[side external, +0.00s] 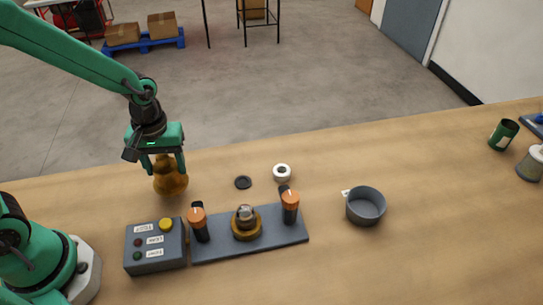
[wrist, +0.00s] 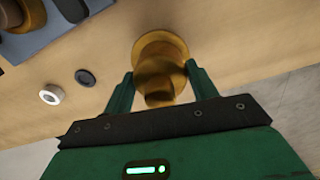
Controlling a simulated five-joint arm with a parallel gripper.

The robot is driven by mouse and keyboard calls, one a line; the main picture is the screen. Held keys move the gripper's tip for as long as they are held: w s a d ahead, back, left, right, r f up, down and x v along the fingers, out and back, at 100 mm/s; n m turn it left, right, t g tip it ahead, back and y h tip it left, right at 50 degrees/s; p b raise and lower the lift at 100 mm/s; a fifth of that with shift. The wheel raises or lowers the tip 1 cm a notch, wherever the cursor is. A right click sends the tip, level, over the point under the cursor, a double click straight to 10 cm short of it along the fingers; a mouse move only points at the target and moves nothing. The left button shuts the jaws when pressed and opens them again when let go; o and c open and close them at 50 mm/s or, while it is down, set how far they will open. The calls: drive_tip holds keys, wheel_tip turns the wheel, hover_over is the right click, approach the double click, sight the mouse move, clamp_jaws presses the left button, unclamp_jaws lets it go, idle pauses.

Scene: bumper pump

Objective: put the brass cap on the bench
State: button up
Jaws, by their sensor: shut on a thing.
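The brass cap (side external: 170,176) is a rounded golden-brown piece with a wider flange at its lower end. My gripper (side external: 162,163) is shut on it at the far left of the bench (side external: 430,245). In the wrist view the brass cap (wrist: 160,62) sits between the two green fingers of my gripper (wrist: 160,84), with its round flange towards the bench. I cannot tell whether its lower end touches the bench or hangs just above it.
A grey base plate (side external: 275,245) carries two orange-topped clamps and a brass-ringed fitting (side external: 246,224). A control box (side external: 155,247) stands left of it. A black disc (side external: 243,182), a white ring (side external: 282,172) and a grey bowl (side external: 366,206) lie around. The bench's right side is largely clear.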

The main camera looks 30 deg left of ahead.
sight(169, 176)
drive_tip(key=shift+f, duration=1.85)
drive_tip(key=shift+f, duration=0.15)
drive_tip(key=o, duration=1.2)
wheel_tip(169, 176, up, 12)
drive_tip(key=shift+r, duration=0.2)
